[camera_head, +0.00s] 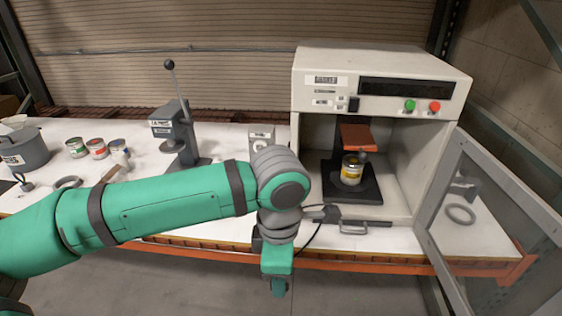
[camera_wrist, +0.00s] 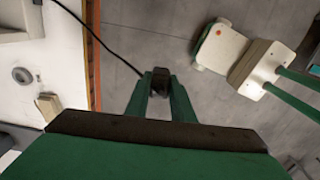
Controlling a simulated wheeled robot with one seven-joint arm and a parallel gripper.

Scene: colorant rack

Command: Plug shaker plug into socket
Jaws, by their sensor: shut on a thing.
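My gripper (camera_head: 278,287) hangs over the floor just in front of the table's orange edge. In the wrist view (camera_wrist: 160,95) its two green fingers are shut on a black plug (camera_wrist: 160,77). The plug's black cord (camera_wrist: 90,28) runs up and left, over the table edge. In the head view the plug is hidden, and a cord (camera_head: 316,236) shows beside my wrist, reaching toward the beige shaker (camera_head: 385,107). A small pale box with a round face, apparently the socket (camera_head: 261,142), stands on the table behind my wrist, left of the shaker. Its lower part is hidden.
The shaker's door (camera_head: 490,215) stands open to the right, with a yellow can (camera_head: 351,172) inside. A grey lever press (camera_head: 183,140), several cans and a grey pot (camera_head: 25,152) are on the left. A white-and-green wheeled item (camera_wrist: 222,48) is on the floor.

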